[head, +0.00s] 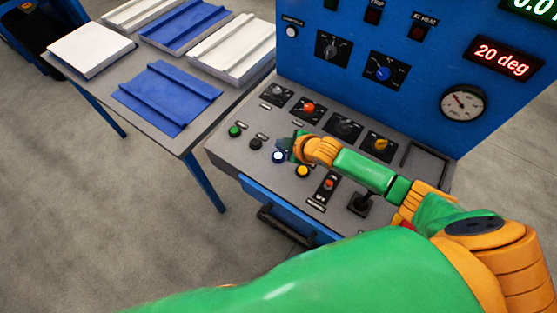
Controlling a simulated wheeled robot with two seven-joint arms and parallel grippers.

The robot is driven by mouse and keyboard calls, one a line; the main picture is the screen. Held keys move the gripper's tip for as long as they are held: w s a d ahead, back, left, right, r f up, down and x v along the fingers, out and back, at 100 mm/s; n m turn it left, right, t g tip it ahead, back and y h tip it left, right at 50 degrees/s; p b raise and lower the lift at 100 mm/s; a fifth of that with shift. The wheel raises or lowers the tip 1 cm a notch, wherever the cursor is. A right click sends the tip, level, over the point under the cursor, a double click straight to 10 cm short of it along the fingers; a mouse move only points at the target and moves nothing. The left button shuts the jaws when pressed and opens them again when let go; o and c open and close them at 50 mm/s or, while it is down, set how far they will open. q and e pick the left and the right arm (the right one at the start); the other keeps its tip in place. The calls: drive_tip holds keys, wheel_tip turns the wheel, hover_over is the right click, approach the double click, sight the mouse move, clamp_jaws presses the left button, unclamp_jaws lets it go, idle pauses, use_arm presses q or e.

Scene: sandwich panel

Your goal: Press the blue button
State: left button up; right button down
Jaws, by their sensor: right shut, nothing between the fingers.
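My left gripper is not in view.
Near the blue button are a green button (235,131), a black button (256,143) and a yellow button (302,171). A table (178,139) with blue and white panels stands to the left.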

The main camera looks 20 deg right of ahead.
sight(282, 158)
wheel_tip(282, 158, down, 4)
drive_tip(key=shift+w+f+b, duration=0.1)
drive_tip(key=shift+b, duration=1.15)
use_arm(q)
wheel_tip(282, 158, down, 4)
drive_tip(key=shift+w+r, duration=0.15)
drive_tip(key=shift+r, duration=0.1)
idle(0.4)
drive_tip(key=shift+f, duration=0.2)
use_arm(e)
drive_tip(key=shift+f, duration=0.3)
use_arm(q)
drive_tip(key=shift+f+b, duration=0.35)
drive_tip(key=shift+b, duration=0.15)
use_arm(e)
drive_tip(key=shift+f, duration=0.45)
use_arm(q)
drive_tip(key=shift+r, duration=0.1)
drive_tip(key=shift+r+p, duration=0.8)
drive_tip(key=shift+p, duration=0.15)
use_arm(e)
drive_tip(key=shift+r, duration=0.85)
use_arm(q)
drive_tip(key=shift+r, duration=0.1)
